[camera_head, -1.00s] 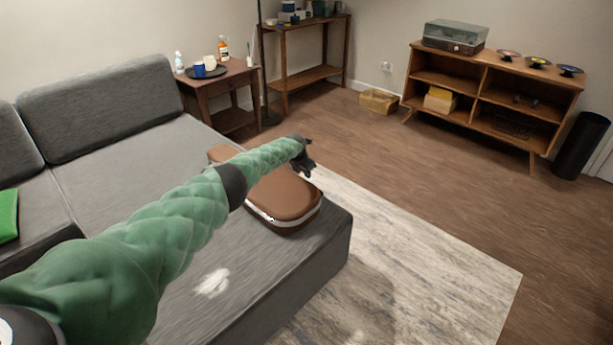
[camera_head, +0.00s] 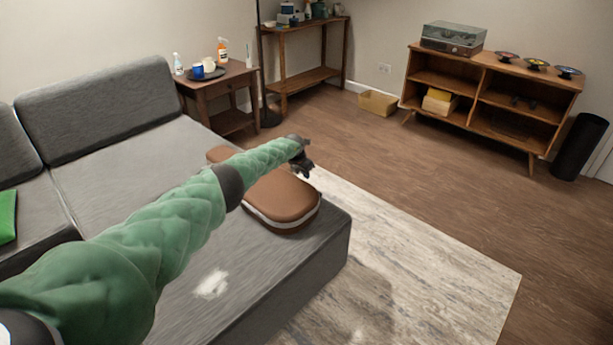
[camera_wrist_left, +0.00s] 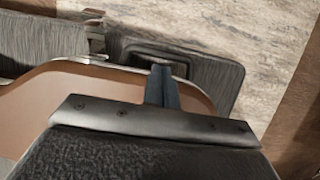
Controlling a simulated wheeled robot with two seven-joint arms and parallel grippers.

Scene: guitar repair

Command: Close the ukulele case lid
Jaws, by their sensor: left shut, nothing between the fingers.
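The brown ukulele case (camera_head: 285,203) lies on the grey sofa near its front corner. Its lid is down over the base, with a pale band along the edge; I cannot tell whether it is fully shut. My left arm crosses over the case and hides its middle. My left gripper (camera_head: 304,163) is above the far side of the case, with its fingers together and empty. In the left wrist view the fingers (camera_wrist_left: 161,85) are over the edge of the brown case (camera_wrist_left: 90,85). My right gripper is in neither view.
The grey sofa (camera_head: 110,180) fills the left, with a green cloth (camera_head: 6,216) on it. A side table (camera_head: 215,86) with bottles and a tray stands behind. A pale rug (camera_head: 430,265) and clear wooden floor lie to the right, before a low shelf (camera_head: 495,85).

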